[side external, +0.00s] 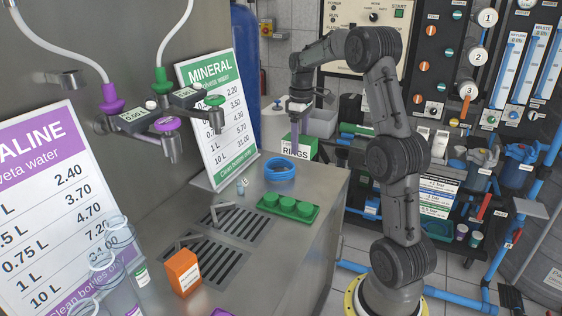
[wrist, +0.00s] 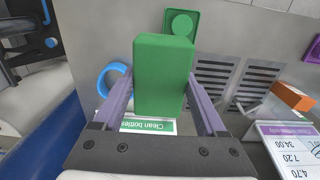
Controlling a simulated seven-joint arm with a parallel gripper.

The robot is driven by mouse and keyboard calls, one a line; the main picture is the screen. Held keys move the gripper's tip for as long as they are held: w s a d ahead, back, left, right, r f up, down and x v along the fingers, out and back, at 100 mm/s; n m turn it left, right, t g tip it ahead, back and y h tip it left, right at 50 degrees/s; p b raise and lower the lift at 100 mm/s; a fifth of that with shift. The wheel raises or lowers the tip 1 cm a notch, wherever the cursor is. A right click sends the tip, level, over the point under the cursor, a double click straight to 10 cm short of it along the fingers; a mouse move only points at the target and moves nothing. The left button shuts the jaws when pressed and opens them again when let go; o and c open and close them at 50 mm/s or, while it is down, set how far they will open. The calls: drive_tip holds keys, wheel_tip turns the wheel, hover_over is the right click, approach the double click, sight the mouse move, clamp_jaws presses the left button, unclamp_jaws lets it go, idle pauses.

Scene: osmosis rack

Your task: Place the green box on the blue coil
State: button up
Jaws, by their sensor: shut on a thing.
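My gripper (wrist: 158,105) is shut on the green box (wrist: 165,70), with one purple finger on each side of it. In the side view the green box (side external: 303,143) hangs upright below my gripper (side external: 295,140), with a white "RINGS" label on it. The blue coil (side external: 280,170) lies flat on the metal counter, below and a little left of the box in that view. In the wrist view the coil (wrist: 108,78) is left of the box, partly hidden behind a finger. The box appears raised and apart from the coil.
A green tray with round knobs (side external: 288,207) lies near the coil. An orange box (side external: 182,272), drain grates (side external: 215,258) and clear bottles are further along the metal counter (side external: 310,242). The MINERAL sign (side external: 213,112) stands behind the coil.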

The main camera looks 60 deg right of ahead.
drive_tip(key=w+d+f, duration=0.8)
drive_tip(key=w+f, duration=0.1)
drive_tip(key=shift+w+d, duration=0.1)
drive_tip(key=shift+d, duration=0.1)
drive_tip(key=shift+w+d+f, duration=0.1)
drive_tip(key=shift+f, duration=1.65)
drive_tip(key=shift+f, duration=0.15)
drive_tip(key=o, duration=1.3)
